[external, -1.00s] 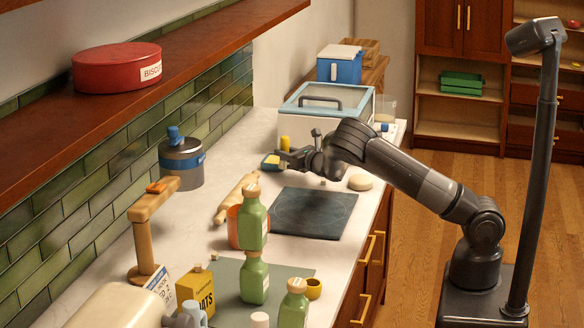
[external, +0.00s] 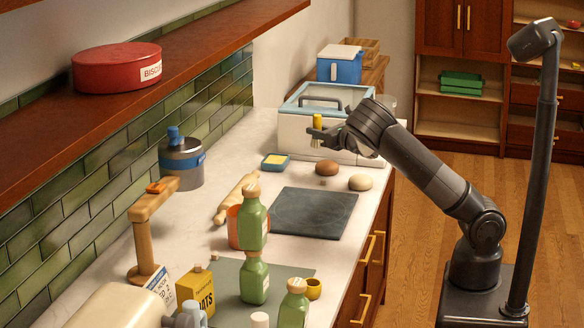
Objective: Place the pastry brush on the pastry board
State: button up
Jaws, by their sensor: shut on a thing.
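My gripper (external: 318,134) is shut on the pastry brush (external: 317,121), which is upright with its yellow handle above the fingers and a paler end below them. It is held above the far part of the counter, in front of the glass-lidded box. The dark, flat slab I take for the pastry board (external: 313,213) lies on the counter, nearer the camera than the gripper. Its top is bare, and the brush is apart from it.
A blue dish with a yellow block (external: 275,161), a brown bun (external: 327,168) and a pale bun (external: 360,183) lie beyond the board. The glass-lidded box (external: 300,130) is behind.

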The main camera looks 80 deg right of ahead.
jog(key=s+a+r, duration=0.1)
jog(key=s+a, duration=0.2)
jog(key=a, duration=0.4)
jog(key=s+a, duration=0.3)
jog(key=a, duration=0.4)
jog(key=w+a+f, duration=0.4)
jog(key=w+a, duration=0.1)
jog(key=w+a+f, duration=0.2)
jog(key=w+a, duration=0.1)
jog(key=shift+a+f, duration=0.25)
jog(key=shift+f, duration=0.1)
send_over(293, 204)
jog(key=shift+d+f, duration=0.1)
jog(key=shift+f, duration=2)
jog(key=shift+f, duration=0.15)
jog(key=o, duration=1)
